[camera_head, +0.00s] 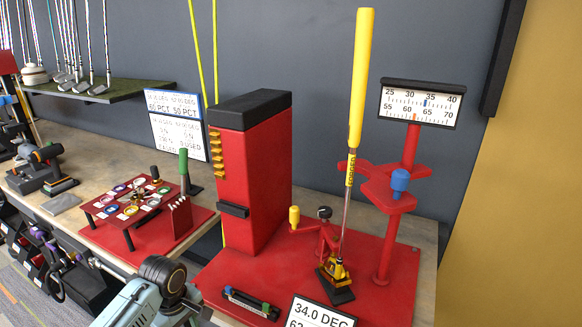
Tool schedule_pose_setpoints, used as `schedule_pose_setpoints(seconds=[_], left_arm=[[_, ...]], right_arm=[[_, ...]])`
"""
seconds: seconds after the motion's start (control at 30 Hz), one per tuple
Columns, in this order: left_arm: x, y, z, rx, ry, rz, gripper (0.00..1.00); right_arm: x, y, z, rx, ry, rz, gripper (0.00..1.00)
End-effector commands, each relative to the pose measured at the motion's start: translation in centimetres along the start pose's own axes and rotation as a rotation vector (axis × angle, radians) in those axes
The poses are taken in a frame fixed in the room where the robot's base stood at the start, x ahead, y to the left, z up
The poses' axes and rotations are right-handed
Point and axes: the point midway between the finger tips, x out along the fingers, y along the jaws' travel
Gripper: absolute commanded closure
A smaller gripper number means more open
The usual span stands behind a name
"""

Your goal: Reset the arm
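A grey-blue arm of mine (140,301) with a black joint comes in at the bottom edge, left of centre. No gripper fingers can be made out on it, and my other arm is out of view. A golf club with a yellow grip (361,80) stands nearly upright, leaning slightly right. Its head sits in a yellow and black clamp (337,279) on the red base (375,270). A red lever arm with a yellow knob (294,216) is beside the shaft. A red post (391,240) carries a bracket with a blue knob (399,182) and a scale (421,103).
A tall red cabinet (250,180) stands left of the club. A black bar with coloured ends (250,303) and a "34.0 DEG" display (322,313) are at the front. A small red table (122,215) with coloured rings stands further left.

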Motion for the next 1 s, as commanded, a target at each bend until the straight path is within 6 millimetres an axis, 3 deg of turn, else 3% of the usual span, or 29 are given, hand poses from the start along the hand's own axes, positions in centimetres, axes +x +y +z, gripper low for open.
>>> schedule_pose_setpoints(seconds=[0.03, 0.17, 0.3, 0.4, 0.63, 1.0], left_arm=[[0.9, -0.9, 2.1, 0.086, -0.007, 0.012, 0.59], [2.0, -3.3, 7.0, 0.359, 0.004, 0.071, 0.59], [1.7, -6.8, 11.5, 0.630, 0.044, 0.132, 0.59], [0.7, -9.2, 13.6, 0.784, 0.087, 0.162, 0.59], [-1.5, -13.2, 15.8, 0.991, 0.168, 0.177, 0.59], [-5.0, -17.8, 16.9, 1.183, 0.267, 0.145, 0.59]], right_arm=[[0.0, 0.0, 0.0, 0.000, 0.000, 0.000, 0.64], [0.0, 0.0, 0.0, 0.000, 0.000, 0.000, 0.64], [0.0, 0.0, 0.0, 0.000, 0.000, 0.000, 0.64], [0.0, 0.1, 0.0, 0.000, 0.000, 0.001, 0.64], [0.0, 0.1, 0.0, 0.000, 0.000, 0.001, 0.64], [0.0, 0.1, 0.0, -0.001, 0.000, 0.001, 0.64]])
